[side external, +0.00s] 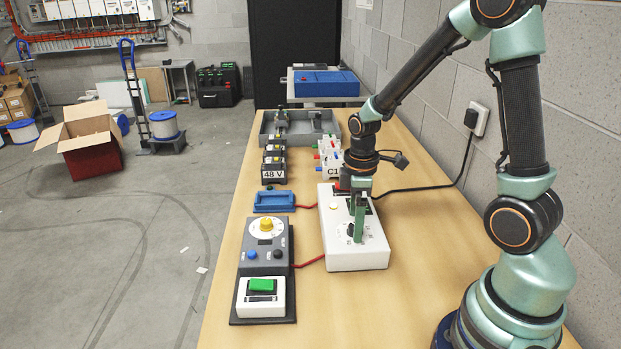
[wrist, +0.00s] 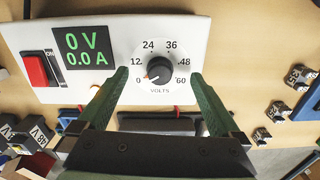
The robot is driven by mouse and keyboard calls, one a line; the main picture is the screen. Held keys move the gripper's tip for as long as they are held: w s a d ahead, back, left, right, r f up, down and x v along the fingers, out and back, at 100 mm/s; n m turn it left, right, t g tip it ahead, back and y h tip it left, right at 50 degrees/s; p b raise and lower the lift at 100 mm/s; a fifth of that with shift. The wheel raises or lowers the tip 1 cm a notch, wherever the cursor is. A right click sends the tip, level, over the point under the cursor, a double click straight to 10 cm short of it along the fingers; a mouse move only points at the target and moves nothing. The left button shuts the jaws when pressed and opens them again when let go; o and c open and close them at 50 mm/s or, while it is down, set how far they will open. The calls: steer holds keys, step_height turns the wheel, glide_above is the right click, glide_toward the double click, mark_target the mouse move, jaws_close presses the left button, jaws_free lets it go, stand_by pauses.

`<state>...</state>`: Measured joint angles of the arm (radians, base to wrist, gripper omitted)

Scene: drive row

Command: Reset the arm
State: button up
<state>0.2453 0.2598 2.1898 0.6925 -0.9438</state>
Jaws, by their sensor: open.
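My gripper (side external: 357,222) has two green fingers and is open, pointing down over the white power supply box (side external: 362,260). In the wrist view the fingertips (wrist: 158,78) stand to either side of the black dial knob (wrist: 160,71), apart from it. I cannot tell their exact height over the box. The dial runs from 0 to 60 volts, and the knob's red mark points near 0. The display (wrist: 82,47) reads 0 V and 0.0 A. A red rocker switch (wrist: 36,69) sits left of it in that view. My fingers partly hide the box in the side view.
Left of the box stand a grey panel with a yellow knob (side external: 266,226), a green switch (side external: 262,286) and a blue tray (side external: 274,203). Behind are several 48 V blocks (side external: 274,170), a C1 block (side external: 331,168) and a grey tray (side external: 270,125). A wall socket (side external: 478,118) feeds a black cable. The table's right side is clear.

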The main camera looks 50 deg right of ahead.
steer(key=shift+f, duration=0.25)
steer(key=c, duration=1.5)
steer(key=m, duration=1.9)
steer(key=shift+m, duration=0.4)
steer(key=o, duration=1.5)
